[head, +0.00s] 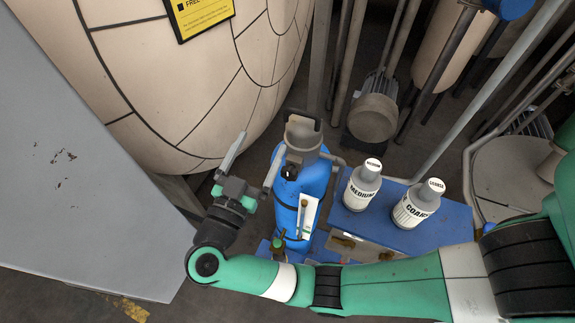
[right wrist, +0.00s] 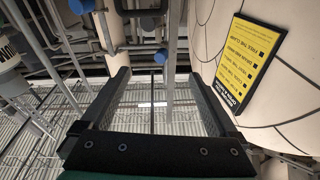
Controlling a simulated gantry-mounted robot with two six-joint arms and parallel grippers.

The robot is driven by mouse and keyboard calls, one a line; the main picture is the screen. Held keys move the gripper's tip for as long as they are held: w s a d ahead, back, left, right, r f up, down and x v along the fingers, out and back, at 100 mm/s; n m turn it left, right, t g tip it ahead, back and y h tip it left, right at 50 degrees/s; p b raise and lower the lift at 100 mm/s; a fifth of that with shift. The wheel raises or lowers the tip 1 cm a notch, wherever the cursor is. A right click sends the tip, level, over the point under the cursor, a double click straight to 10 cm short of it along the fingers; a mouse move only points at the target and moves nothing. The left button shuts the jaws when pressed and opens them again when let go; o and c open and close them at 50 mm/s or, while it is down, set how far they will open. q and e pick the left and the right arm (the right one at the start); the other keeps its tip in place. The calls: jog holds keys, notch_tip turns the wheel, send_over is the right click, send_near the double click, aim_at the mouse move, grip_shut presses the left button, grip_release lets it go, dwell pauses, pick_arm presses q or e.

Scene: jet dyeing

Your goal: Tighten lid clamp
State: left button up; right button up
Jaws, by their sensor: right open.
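No lid clamp can be made out for certain in either view. A blue upright vessel (head: 315,178) with a grey top (head: 303,137) and a dark handle stands at the centre of the head view. My right gripper (head: 260,143) is open and empty, in front of the large cream rounded tank (head: 190,90) and just left of the vessel's top. In the right wrist view its two fingers (right wrist: 155,75) are spread with nothing between them. My left gripper is not in view.
Two bottles, marked medium (head: 362,187) and coarse (head: 415,207), stand on a blue box (head: 455,222) right of the vessel. A yellow sign (right wrist: 245,60) is on the tank. A grey panel (head: 80,170) fills the left. Pipes and a motor (head: 373,117) stand behind.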

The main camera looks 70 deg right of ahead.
aim_at(288, 177)
notch_tip(288, 177, down, 21)
jog(key=s+a+n+y+b, duration=0.2)
jog(key=s+a+n+b, duration=0.15)
jog(key=b, duration=0.35)
jog(key=shift+g, duration=0.3)
jog(key=d, duration=1.2)
jog(key=shift+w+d+r, duration=0.25)
jog(key=shift+w+r, duration=0.05)
jog(key=shift+w, duration=0.1)
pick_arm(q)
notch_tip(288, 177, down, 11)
pick_arm(e)
jog(key=shift+c, duration=0.3)
jog(key=c, duration=1.3)
